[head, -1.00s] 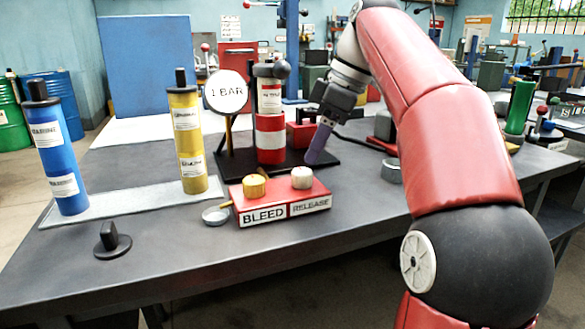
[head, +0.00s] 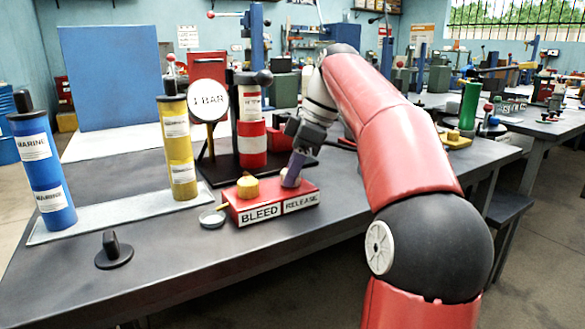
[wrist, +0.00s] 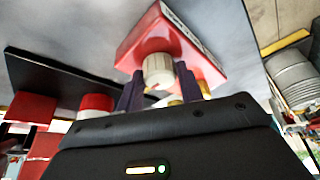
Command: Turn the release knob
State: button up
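The red valve block (head: 243,215) on the bench carries a BLEED label on the left and a RELEASE label on the right. The cream release knob (wrist: 158,70) sits between the two dark fingers of my gripper (wrist: 160,84) in the wrist view. The fingers stand close along both sides of the knob; whether they press on it I cannot tell. In the head view my gripper (head: 291,172) reaches down to the RELEASE side, and its fingers mostly hide the knob. The yellow bleed knob (head: 248,187) stands to the left, apart from my gripper.
A round 1 BAR gauge (head: 208,99) and a red-white cylinder (head: 252,137) stand behind the block. Yellow (head: 179,150) and blue (head: 42,170) cylinders stand at left. A small dish (head: 212,219) lies beside the block. The front bench is largely clear.

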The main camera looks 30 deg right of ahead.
jog(key=c, duration=0.5)
jog(key=shift+o, duration=0.2)
jog(key=shift+m, duration=0.3)
jog(key=m+h, duration=0.1)
jog(key=m, duration=0.1)
jog(key=shift+s+a+m+t+b, duration=0.1)
jog(key=shift+m+t+b, duration=0.2)
jog(key=shift+t+b, duration=0.1)
jog(key=m, duration=0.2)
jog(key=m+t+h, duration=0.1)
jog(key=m, duration=0.1)
jog(key=shift+a+h, duration=0.15)
jog(key=shift+h, duration=0.15)
jog(key=m+h, duration=0.1)
jog(key=m, duration=0.2)
jog(key=m+h, duration=0.1)
jog(key=m, duration=0.2)
jog(key=shift+a+p, duration=0.15)
jog(key=shift+p, duration=0.25)
jog(key=m+h, duration=0.1)
jog(key=m, duration=0.3)
jog(key=shift+m+h, duration=0.3)
jog(key=shift+h, duration=0.1)
